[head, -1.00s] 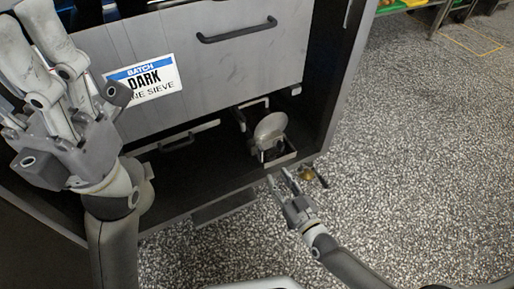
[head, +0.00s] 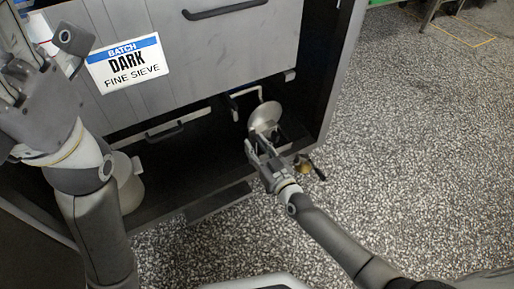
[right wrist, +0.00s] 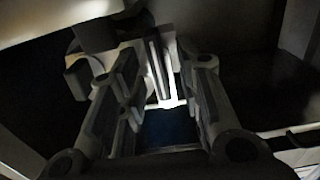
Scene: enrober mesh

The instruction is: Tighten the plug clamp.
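A pale round disc (head: 265,115) with dark metal parts below it sits in the open lower bay of the cabinet in the head view. I cannot tell which part is the plug clamp. My right gripper (head: 254,148) is at the bay's front, just below and left of the disc, and hides part of the fitting. In the right wrist view its two fingers (right wrist: 165,85) stand apart, with a bright upright piece (right wrist: 160,72) showing beyond or between them; contact is unclear. My left gripper (head: 45,65) is at the upper left, cut off by the picture edge.
A grey cabinet drawer front (head: 230,50) labelled "BATCH DARK FINE SIEVE" (head: 127,62) hangs above the bay. A brass fitting with a dark lever (head: 303,166) sticks out at the bay's lower right.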

